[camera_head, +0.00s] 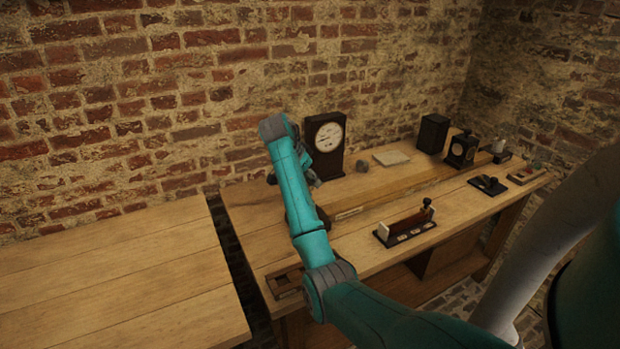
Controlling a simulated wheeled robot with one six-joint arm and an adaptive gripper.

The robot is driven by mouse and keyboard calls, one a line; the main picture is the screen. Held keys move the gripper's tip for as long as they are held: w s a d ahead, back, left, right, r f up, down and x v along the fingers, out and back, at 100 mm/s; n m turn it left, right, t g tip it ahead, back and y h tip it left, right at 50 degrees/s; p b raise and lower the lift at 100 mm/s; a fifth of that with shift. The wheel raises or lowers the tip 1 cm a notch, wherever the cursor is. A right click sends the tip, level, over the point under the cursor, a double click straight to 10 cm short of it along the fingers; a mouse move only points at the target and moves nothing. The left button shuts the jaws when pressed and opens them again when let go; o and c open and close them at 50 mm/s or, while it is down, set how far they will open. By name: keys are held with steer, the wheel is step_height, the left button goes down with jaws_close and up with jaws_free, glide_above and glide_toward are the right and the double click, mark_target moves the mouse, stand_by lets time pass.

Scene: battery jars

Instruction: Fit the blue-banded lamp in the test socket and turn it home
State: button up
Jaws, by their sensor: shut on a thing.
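My gripper (311,179) shows only in part, at the back left of the workbench, beside the lower left of a dark-cased dial instrument (327,140). My teal and grey arm covers most of it. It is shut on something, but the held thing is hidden. I cannot make out a blue-banded lamp anywhere in view. I cannot pick out the test socket for certain; it may be hidden behind my arm or gripper.
The wooden workbench (350,247) holds a dark block with an upright knob (406,228), a black box (433,133), a smaller dial box (462,148), a low knobbed base (488,186) and a pale slab (391,157). A bare table (110,275) stands left across a gap.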

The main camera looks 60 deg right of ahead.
steer(key=shift+f, duration=1.15)
stand_by(0.5)
steer(key=o, duration=1.2)
steer(key=shift+o, duration=0.2)
steer(key=n+t, duration=0.2)
steer(key=n, duration=0.2)
steer(key=shift+w, duration=0.15)
steer(key=n+t, duration=0.1)
steer(key=n, duration=0.1)
steer(key=n+t, duration=0.1)
steer(key=n, duration=0.1)
steer(key=n+t, duration=0.1)
steer(key=n, duration=0.1)
steer(key=shift+w+y, duration=0.25)
steer(key=shift+y, duration=0.15)
steer(key=n+t+y, duration=0.1)
steer(key=n, duration=0.4)
steer(key=shift+w+a+t+y, duration=0.2)
steer(key=shift+t+y, duration=0.2)
steer(key=n+y, duration=0.1)
steer(key=n, duration=0.2)
steer(key=n+t+y, duration=0.1)
steer(key=n, duration=0.1)
steer(key=shift+w+a+y, duration=0.15)
steer(key=shift+a+y, duration=0.15)
